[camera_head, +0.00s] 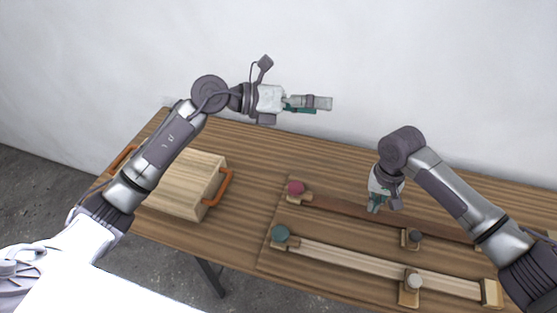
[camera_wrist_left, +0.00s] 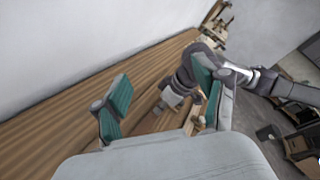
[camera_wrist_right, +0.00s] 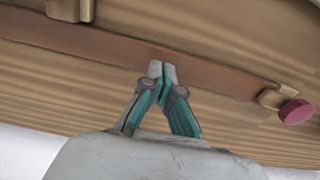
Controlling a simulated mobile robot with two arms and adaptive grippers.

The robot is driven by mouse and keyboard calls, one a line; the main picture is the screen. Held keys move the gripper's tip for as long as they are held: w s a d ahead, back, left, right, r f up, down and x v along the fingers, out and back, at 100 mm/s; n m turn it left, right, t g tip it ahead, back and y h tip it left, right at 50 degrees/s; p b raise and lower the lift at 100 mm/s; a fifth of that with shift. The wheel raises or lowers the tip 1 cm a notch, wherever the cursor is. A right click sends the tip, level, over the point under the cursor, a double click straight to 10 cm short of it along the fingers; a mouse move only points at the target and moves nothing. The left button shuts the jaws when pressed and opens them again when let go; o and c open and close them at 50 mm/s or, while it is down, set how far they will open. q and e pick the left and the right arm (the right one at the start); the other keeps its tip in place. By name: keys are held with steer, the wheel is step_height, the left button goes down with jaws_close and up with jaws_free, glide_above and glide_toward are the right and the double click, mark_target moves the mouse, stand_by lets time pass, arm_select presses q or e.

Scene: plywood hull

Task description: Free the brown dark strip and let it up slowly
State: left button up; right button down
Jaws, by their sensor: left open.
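The brown dark strip (camera_head: 338,207) lies along the board on the table. Its left end meets a small block with a red knob (camera_head: 296,188), and a block with a dark grey knob (camera_head: 415,235) stands further right along it. My right gripper (camera_head: 374,209) points down at the strip between these knobs. In the right wrist view its fingertips (camera_wrist_right: 162,72) are together at the strip's face (camera_wrist_right: 225,82); whether they touch it I cannot tell. My left gripper (camera_head: 322,103) is open and empty, in the air behind the board; its spread fingers show in the left wrist view (camera_wrist_left: 165,90).
A pale strip (camera_head: 350,260) runs in front, with a teal knob (camera_head: 281,233) at its left end and a whitish knob (camera_head: 413,280) further right. A wooden box with orange handles (camera_head: 185,185) stands on the left. The table between box and board is clear.

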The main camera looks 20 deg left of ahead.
arm_select(q)
step_height(320, 180, down, 8)
steer(key=s+m+g+y, duration=0.3)
steer(key=m+y, duration=0.2)
steer(key=m+g+y, duration=0.2)
steer(key=m+y, duration=0.2)
steer(key=y, duration=0.1)
glide_toward(295, 186)
steer(key=x, duration=1)
steer(key=shift+f, duration=0.2)
steer(key=c, duration=1.2)
arm_select(e)
steer(key=shift+f, duration=0.15)
